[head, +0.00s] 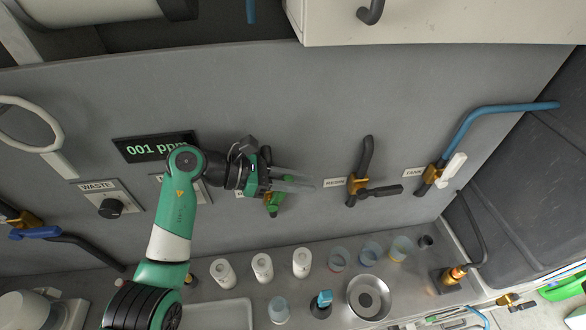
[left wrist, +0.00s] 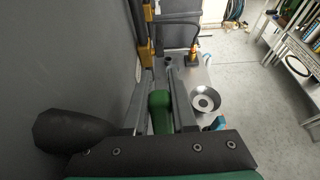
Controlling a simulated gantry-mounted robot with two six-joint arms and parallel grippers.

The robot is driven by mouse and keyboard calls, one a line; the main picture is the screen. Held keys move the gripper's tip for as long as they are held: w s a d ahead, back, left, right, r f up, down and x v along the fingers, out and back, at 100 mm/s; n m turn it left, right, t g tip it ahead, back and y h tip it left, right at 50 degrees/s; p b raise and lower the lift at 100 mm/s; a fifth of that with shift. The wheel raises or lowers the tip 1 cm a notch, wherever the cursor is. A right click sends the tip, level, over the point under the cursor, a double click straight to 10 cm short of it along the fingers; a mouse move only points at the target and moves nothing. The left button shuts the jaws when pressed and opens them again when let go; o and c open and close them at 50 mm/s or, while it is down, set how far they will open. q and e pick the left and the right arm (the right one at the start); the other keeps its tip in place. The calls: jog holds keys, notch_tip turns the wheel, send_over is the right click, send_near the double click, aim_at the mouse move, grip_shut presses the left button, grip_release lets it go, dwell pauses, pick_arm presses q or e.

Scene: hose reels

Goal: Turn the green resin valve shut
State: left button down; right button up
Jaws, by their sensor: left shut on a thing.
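The green valve (head: 274,203) is on the grey wall panel near the middle of the head view, mostly covered by my left gripper. My left gripper (head: 292,182) reaches it from the left with its fingers pointing right along the panel. In the left wrist view its green handle (left wrist: 159,112) sits between the two fingers of my left gripper (left wrist: 160,95), which is shut on it. The valve's body and its label are largely hidden by the gripper. My right gripper is not in view.
A brass valve with a black handle (head: 380,190) is right of the gripper; a tank valve with a white handle (head: 453,170) is farther right. A waste knob (head: 110,208) and a display (head: 152,147) are left. Cups and a steel bowl (head: 369,296) stand on the counter below.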

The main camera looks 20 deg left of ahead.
pick_arm(q)
jog(key=shift+w+d+f+g+y+p, duration=0.3)
jog(key=shift+d+f+g+y+p, duration=0.2)
jog(key=shift+d+f+y+p, duration=0.45)
jog(key=shift+a+r, duration=0.1)
jog(key=shift+a, duration=0.15)
jog(key=c, duration=0.7)
grip_release()
jog(key=p+v, duration=0.1)
jog(key=v, duration=1)
jog(key=shift+s+a+r, duration=0.1)
jog(key=shift+a+r, duration=0.1)
jog(key=shift+r, duration=0.1)
jog(key=shift+c, duration=0.4)
